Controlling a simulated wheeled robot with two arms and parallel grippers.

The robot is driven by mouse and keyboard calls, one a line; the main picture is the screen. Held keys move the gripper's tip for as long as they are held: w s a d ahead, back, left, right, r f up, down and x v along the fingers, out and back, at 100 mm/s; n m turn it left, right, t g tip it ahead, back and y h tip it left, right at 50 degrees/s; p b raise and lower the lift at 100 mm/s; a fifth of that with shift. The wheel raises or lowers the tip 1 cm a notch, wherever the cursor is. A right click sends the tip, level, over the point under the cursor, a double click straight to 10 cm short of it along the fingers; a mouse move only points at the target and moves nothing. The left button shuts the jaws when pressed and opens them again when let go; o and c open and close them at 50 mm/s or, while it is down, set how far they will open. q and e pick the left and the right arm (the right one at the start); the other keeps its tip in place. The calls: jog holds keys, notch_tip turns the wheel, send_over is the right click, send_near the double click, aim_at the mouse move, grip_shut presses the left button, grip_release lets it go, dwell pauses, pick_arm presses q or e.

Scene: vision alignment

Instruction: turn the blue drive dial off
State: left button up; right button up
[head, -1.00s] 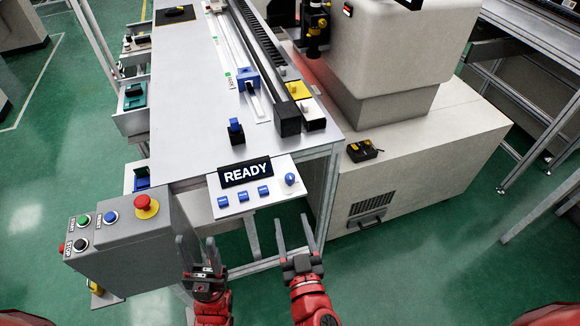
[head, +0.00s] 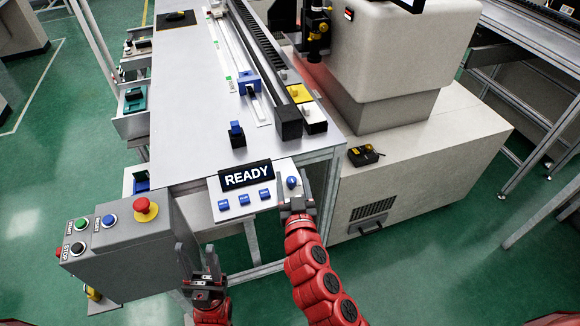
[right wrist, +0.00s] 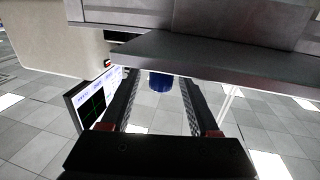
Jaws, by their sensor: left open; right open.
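The blue drive dial (head: 291,182) sits at the right end of a white control panel (head: 236,211), beside the black READY display (head: 246,175). Its exact turn position is too small to tell. My right gripper (head: 294,195) is open at the panel's front right, just in front of the dial. In the right wrist view, the blue dial (right wrist: 160,82) shows between the far ends of the open fingers (right wrist: 160,88). Whether they touch it cannot be told. My left gripper (head: 196,250) is open and empty, below and left of the panel, beside the grey button box.
Several blue buttons (head: 244,199) line the panel left of the dial. The grey box (head: 135,240) at the left carries a red emergency button (head: 145,209). A blue-topped black block (head: 237,135) stands on the table behind the display. A grey machine (head: 410,160) stands at the right.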

jog(key=shift+w+a+p, duration=0.15)
jog(key=shift+w+p, duration=0.15)
jog(key=shift+w, duration=1.25)
grip_shut()
